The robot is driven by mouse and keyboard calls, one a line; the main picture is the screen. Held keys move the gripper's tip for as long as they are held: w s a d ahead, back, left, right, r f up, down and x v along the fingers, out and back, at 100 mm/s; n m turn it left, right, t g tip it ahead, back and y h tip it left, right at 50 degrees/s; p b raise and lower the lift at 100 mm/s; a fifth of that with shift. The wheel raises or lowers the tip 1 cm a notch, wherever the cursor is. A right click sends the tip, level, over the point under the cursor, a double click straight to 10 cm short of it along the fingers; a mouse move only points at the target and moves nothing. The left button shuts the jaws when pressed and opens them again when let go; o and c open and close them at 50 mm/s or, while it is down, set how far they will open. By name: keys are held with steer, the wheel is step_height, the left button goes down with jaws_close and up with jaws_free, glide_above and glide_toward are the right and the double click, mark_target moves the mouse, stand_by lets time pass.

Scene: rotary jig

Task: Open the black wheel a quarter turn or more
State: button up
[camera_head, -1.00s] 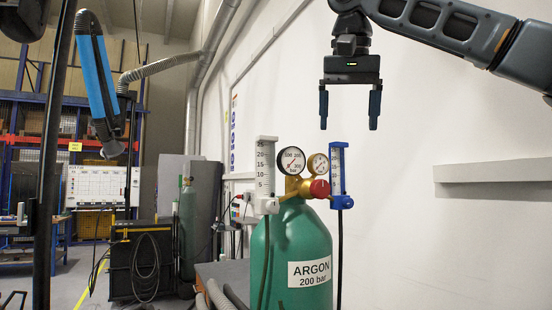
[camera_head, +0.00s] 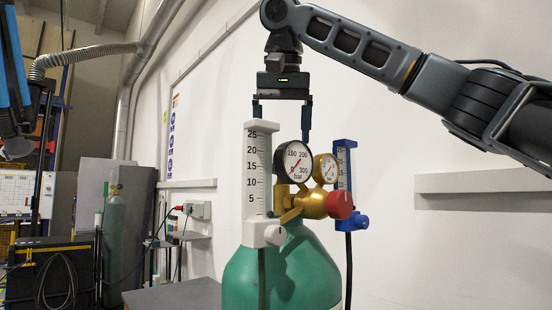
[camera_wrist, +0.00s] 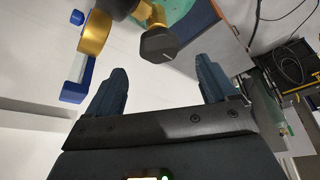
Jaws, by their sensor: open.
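The black wheel (camera_wrist: 159,44) shows in the wrist view as a dark faceted knob with a pale line, on a brass stem beside the green cylinder (camera_wrist: 185,18). In the head view I cannot make it out; the gauges and the white flowmeter stand in front. My gripper (camera_head: 281,116) points down behind the white flowmeter and the large gauge, its fingers partly hidden. In the wrist view my gripper (camera_wrist: 162,74) is open and empty. The wheel appears beyond the fingertips, between their lines and apart from them.
The white flowmeter (camera_head: 259,175), round pressure gauge (camera_head: 293,162), small gauge (camera_head: 326,168), red knob (camera_head: 340,205) and blue flowmeter (camera_head: 345,180) crowd the top of the green cylinder (camera_head: 285,275). A wall ledge (camera_head: 480,181) is at right. A grey surface (camera_head: 175,295) lies at left.

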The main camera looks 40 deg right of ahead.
steer(key=x, duration=0.5)
steer(key=shift+w+d+f, duration=0.1)
steer(key=shift+f, duration=0.25)
steer(key=shift+c, duration=0.2)
steer(key=c, duration=1)
